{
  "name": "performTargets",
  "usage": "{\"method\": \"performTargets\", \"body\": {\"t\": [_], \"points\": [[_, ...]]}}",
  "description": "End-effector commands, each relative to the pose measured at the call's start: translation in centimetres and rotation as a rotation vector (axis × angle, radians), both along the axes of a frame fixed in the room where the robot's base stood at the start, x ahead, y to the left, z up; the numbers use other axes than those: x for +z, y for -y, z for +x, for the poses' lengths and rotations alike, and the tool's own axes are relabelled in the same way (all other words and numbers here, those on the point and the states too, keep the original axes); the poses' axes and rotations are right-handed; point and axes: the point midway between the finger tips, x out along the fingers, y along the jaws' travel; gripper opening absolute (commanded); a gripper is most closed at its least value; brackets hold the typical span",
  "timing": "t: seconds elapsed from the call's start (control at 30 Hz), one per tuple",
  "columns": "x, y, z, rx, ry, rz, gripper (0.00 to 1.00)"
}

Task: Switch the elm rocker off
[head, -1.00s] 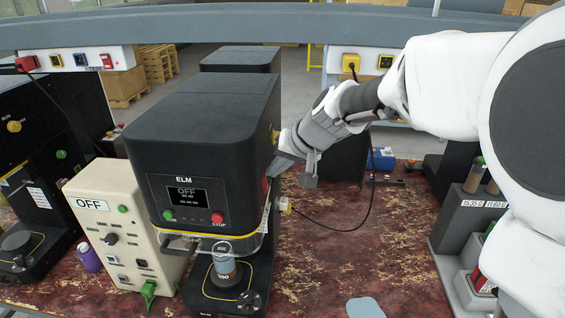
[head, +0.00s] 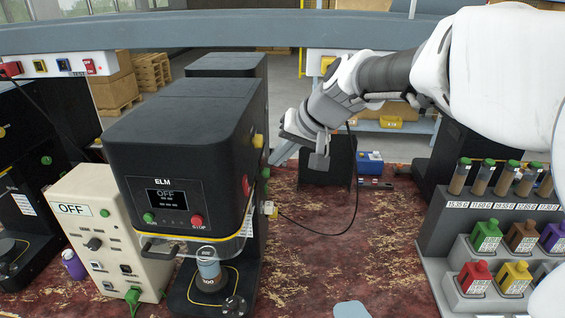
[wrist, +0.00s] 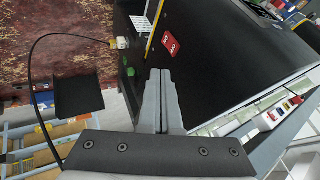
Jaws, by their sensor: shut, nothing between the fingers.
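The red rocker also shows in the wrist view (wrist: 171,43) with white marks; which end is pressed in I cannot tell. My gripper (head: 277,158) is shut and empty, beside the machine's right side and apart from the rocker. In the wrist view its closed fingers (wrist: 160,73) point up toward the side wall, short of the rocker.
A beige control box (head: 110,225), also reading OFF, stands left of the machine. A black cable (head: 320,232) runs from a plug on the machine's right side. A rack (head: 450,235) with vials and coloured bottles stands at the right. The red worn tabletop (head: 370,235) between is mostly clear.

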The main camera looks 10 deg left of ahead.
Motion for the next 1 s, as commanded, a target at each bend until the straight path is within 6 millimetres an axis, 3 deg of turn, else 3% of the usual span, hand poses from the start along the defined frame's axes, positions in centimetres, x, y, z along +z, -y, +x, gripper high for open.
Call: {"method": "performTargets", "body": {"t": [0.1,0.3,0.77,0.87,1.0], "points": [[2.0,0.8,-0.8,-0.002,0.003,0.0,0.0],[3.7,1.4,-1.6,-0.002,0.0,0.001,0.0],[4.0,1.8,-1.9,-0.005,0.0,-0.004,0.0],[4.0,3.3,-3.0,-0.022,0.004,-0.027,0.0],[3.6,7.4,-6.4,-0.066,0.017,-0.098,0.0]]}}
